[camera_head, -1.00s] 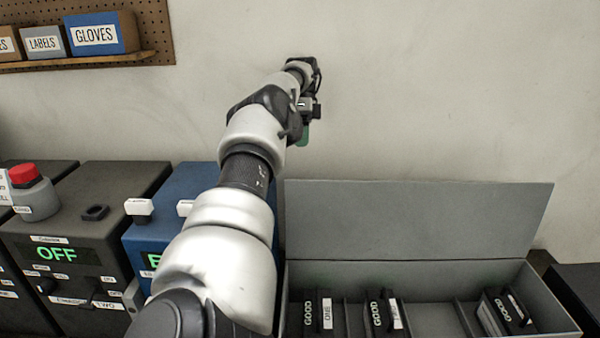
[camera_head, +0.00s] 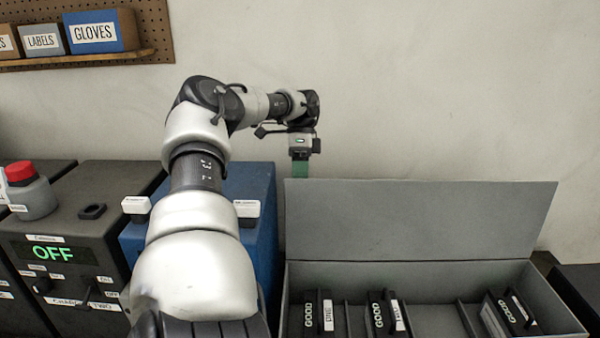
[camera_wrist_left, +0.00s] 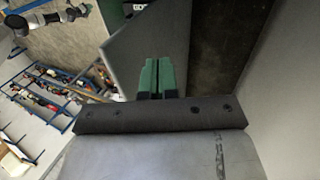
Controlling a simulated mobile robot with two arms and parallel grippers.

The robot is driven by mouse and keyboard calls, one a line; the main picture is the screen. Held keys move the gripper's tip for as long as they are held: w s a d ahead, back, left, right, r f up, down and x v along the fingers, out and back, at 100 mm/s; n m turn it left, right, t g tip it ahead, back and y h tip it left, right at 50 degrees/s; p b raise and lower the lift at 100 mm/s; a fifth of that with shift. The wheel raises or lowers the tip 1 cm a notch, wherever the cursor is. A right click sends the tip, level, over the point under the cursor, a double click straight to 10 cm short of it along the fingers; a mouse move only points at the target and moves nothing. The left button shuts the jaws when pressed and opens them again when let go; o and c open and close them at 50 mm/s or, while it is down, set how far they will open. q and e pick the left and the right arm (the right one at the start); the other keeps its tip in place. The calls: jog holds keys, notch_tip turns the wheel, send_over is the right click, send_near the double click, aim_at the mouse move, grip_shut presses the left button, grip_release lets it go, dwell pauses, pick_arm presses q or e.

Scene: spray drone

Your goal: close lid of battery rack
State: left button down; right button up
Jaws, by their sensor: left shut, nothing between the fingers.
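The battery rack (camera_head: 430,268) is a long grey box at the lower right of the head view. Its lid (camera_head: 420,222) stands open along the rear edge, near the wall. Black batteries labelled GOOD (camera_head: 318,312) sit inside. My left gripper (camera_head: 300,172) points down at the lid's upper left corner; its lower tips are hidden behind the lid. In the left wrist view its green fingers (camera_wrist_left: 157,77) are together and empty, beside the grey lid panel (camera_wrist_left: 150,42). I cannot tell whether they touch it. My right gripper is not in view.
A blue box (camera_head: 262,195) and a dark box reading OFF (camera_head: 110,235) stand left of the rack. A red button (camera_head: 21,171) is at the far left. The wall (camera_head: 430,90) is close behind the lid. A shelf (camera_head: 90,61) holds labelled boxes.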

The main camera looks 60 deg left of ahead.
pick_arm(q)
jog(key=shift+s+d+r+p, duration=0.1)
jog(key=shift+s+d+p, duration=0.25)
jog(key=shift+d, duration=0.25)
jog(key=shift+s+d+r+p, duration=0.1)
jog(key=shift+s+d+p, duration=0.15)
jog(key=shift+d, duration=0.3)
jog(key=shift+f, duration=0.1)
